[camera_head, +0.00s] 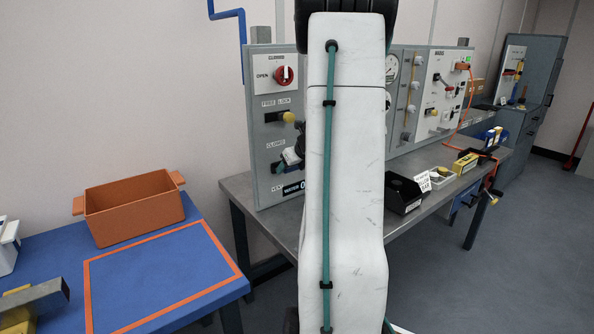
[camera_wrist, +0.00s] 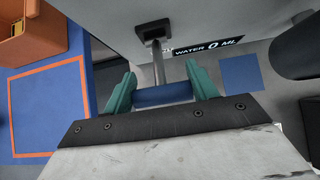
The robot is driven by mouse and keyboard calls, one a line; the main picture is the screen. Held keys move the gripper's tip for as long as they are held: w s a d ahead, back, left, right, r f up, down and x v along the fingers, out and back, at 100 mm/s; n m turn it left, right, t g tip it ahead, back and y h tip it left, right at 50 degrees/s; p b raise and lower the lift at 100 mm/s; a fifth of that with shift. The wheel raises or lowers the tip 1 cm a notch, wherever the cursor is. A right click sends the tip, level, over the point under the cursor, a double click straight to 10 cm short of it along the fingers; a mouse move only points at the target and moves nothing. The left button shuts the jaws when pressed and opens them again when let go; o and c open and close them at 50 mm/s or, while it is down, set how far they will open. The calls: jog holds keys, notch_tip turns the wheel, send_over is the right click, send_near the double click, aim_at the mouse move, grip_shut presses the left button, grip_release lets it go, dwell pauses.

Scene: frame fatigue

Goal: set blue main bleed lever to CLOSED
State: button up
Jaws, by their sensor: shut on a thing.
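In the wrist view the blue main bleed lever's handle (camera_wrist: 163,95) lies crosswise between the two teal fingers of my gripper (camera_wrist: 160,84). The fingers are shut on it. A grey stem (camera_wrist: 158,66) runs from the handle to a dark mount on the panel. In the head view my gripper (camera_head: 290,156) shows only in part at the panel's lower left, between a CLOSED label (camera_head: 276,144) above and a label starting with VE below. My white arm hides much of this area, so the lever's exact angle is unclear there.
The grey panel (camera_head: 265,90) stands on a metal bench (camera_head: 245,187) and carries a red knob (camera_head: 284,75) and a yellow knob (camera_head: 288,117). A blue table (camera_head: 160,270) with an orange bin (camera_head: 130,207) stands left.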

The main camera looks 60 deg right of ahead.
jog(key=shift+w+d+r, duration=0.25)
jog(key=shift+w+r, duration=0.15)
jog(key=shift+r, duration=0.3)
jog(key=shift+w+r, duration=0.1)
jog(key=o, duration=1.4)
jog(key=shift+v, duration=3.85)
